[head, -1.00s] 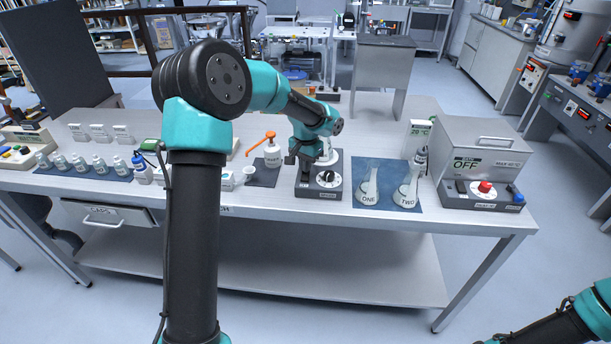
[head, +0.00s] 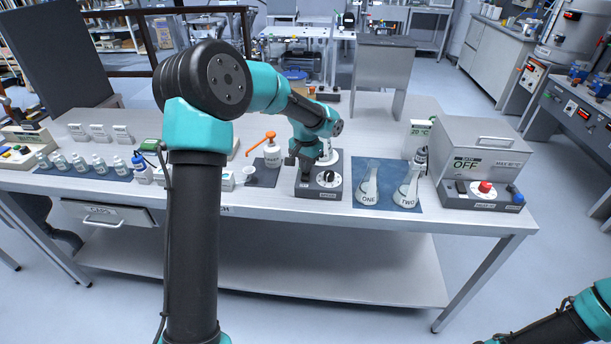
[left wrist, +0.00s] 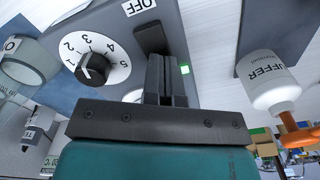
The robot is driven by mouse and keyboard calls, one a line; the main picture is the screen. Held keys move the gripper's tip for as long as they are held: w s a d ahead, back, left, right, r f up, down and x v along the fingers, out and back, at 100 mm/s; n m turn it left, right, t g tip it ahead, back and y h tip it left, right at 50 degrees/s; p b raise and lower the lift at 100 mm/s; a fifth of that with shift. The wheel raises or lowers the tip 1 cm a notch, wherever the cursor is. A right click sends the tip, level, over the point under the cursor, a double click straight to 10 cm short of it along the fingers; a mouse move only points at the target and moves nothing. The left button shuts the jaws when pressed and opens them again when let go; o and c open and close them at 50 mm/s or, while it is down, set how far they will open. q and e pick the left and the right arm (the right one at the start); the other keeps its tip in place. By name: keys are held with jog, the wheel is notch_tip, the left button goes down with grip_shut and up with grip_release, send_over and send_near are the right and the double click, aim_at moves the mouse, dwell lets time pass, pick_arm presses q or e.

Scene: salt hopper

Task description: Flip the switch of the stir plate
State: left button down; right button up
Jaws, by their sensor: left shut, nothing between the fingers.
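The stir plate (head: 331,192) is a dark grey box with a white round top and a black dial, on the bench's front middle. In the left wrist view its dial (left wrist: 97,62), numbered face, a small lit green light (left wrist: 185,70) and a label reading OFF (left wrist: 138,7) show. The black switch (left wrist: 150,38) is beside the dial. My left gripper (left wrist: 166,75) is shut and empty, its fingertips at the switch's near end; I cannot tell whether they touch. In the head view the left gripper (head: 303,162) is over the stir plate's left part.
Flasks ONE (head: 368,190) and TWO (head: 407,192) stand on a blue mat to the right, with the bath box (head: 484,160) beyond. A white bottle with an orange spout (head: 272,156) stands to the left. My right arm shows only at the lower right corner.

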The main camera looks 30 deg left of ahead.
pick_arm(q)
jog(key=shift+r, duration=3.25)
